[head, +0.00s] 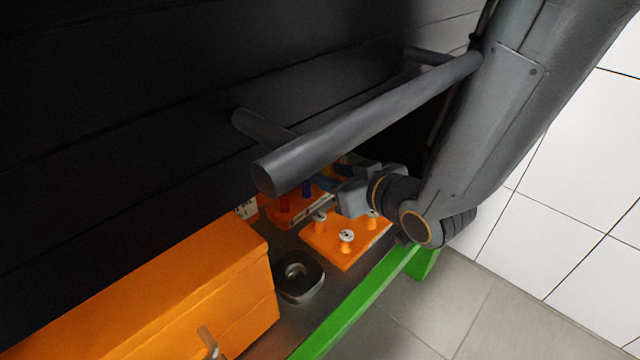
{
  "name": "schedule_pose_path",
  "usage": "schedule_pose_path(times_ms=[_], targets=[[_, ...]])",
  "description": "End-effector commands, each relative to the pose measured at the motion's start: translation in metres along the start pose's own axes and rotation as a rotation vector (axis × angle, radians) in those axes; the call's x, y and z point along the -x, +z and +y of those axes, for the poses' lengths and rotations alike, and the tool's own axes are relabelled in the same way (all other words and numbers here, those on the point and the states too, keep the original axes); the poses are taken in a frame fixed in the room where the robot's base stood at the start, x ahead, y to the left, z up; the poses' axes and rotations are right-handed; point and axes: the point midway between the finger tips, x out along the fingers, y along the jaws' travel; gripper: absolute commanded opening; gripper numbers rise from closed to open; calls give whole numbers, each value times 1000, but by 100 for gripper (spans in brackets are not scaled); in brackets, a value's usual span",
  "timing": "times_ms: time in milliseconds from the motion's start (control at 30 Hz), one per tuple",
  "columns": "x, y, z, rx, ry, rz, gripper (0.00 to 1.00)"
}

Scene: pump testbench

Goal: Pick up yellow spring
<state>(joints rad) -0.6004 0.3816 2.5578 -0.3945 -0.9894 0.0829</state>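I cannot make out a yellow spring in the head view; it may be hidden behind my gripper or the dark bar. My gripper (326,190) reaches left over two orange holders, partly behind the bar. Its fingertips are too small and covered to show whether it is open or shut. The rear orange holder (288,208) carries small red and blue parts, partly covered. The front orange holder (350,254) carries several orange pegs with light, round tops.
A thick dark bar (365,120) crosses above the holders. A black metal cup (298,276) stands left of the front holder. A large orange box (180,295) fills the lower left. A green rail (355,300) edges the bench. A dark panel (120,110) rises behind.

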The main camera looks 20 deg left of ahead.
Motion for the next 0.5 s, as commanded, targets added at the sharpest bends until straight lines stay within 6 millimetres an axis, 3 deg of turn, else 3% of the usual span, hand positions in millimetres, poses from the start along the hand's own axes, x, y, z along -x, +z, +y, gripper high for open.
schedule_pose_path(times_ms=[300, 500], targets=[[-1, 0, -1, 0, 0, 0, 36], [-1, 0, 0, 0, 0, 0, 4]])
